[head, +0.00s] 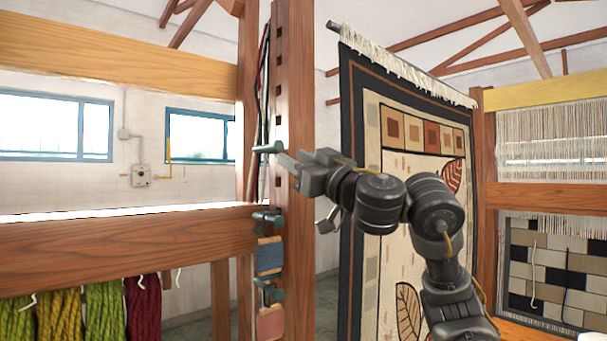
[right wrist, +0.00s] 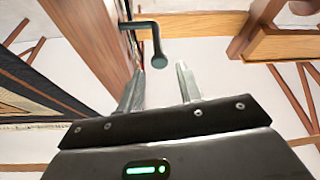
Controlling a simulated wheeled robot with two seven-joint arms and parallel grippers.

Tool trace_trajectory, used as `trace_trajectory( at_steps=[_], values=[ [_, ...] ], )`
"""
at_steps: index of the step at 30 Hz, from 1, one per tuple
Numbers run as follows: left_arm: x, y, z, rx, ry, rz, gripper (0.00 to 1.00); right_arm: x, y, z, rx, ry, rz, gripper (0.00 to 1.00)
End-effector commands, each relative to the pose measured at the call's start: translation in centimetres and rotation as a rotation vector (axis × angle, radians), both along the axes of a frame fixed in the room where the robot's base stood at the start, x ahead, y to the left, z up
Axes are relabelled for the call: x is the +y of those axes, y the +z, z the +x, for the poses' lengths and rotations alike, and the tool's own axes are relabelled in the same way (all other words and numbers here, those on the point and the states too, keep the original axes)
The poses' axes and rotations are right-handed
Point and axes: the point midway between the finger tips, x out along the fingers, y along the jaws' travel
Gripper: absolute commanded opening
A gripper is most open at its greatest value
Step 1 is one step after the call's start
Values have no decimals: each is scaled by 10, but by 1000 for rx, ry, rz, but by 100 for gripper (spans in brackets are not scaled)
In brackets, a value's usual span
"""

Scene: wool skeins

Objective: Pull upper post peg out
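The upper post peg (head: 268,148) is a dark teal peg with a knobbed end, sticking out of the tall wooden post (head: 293,90). In the right wrist view the peg (right wrist: 158,58) shows a bent shaft running from the post (right wrist: 85,35) to a round knob. My right gripper (head: 288,160) is beside the post, close to the peg. In the right wrist view my right gripper (right wrist: 161,76) is open, and the knob appears just beyond its fingertips, roughly between them, with nothing gripped. My left gripper is not in view.
Below, more teal pegs (head: 268,219) hold a blue bundle (head: 269,257) and a pink bundle (head: 271,322). Green, yellow and red skeins (head: 105,310) hang under the wooden beam (head: 120,245) at left. A patterned rug (head: 400,120) hangs behind my right arm.

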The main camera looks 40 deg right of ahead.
Motion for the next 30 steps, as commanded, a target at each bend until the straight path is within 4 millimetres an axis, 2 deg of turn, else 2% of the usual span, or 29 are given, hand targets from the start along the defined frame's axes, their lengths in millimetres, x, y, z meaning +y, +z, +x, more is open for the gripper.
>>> trace_trajectory(
  at_steps=[3,6,23,27,30],
  values=[
    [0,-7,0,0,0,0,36,0,-6,-14,-3,2,-3,36],
    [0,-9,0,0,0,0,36,-1,-8,-19,-1,1,0,36],
    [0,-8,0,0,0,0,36,-1,-9,-21,1,2,0,36],
    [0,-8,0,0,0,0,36,5,-17,-14,11,7,-9,36],
    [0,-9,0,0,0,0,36,21,-42,7,41,21,-36,36]
  ],
)
